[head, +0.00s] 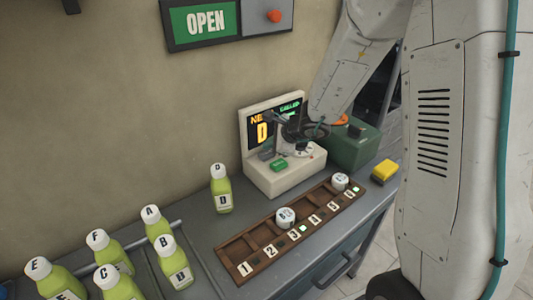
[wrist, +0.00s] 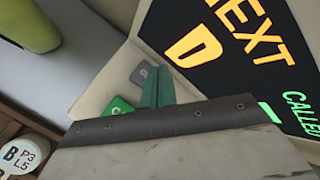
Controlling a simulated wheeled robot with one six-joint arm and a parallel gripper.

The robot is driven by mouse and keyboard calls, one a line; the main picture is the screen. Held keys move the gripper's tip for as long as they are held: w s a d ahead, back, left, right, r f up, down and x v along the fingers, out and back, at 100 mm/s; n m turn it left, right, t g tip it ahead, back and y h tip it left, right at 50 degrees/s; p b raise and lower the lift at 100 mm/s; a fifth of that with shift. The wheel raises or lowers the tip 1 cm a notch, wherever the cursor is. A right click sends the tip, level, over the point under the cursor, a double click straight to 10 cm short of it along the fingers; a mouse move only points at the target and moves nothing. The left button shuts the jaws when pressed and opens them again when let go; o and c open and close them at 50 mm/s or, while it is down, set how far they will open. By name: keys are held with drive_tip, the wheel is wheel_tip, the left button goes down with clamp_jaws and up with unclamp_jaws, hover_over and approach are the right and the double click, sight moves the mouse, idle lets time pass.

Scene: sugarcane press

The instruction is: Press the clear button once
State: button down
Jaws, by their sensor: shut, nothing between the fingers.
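The call machine (head: 285,175) is a cream box with a screen (head: 262,132) reading "NE…", "D" and "…LLED". A grey button (head: 266,155) and a green button (head: 278,166) sit on its sloped top. The grey button (wrist: 141,75) and green button (wrist: 119,107) also show in the wrist view, partly covered; their labels are not readable, so I cannot tell which is clear. My gripper (wrist: 157,88) is shut and empty, its teal fingers beside both buttons. Contact cannot be told. In the head view my wrist hides part of the machine.
A wooden tray (head: 249,239) with numbered slots holds two white round caps (head: 286,217). Bottle D (head: 221,190) stands left of the machine, several lettered bottles (head: 178,264) further left. A green box (head: 352,148) and yellow block (head: 384,172) are to the right.

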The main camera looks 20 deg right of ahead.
drive_tip(key=shift+r, duration=0.1)
drive_tip(key=shift+r, duration=2.45)
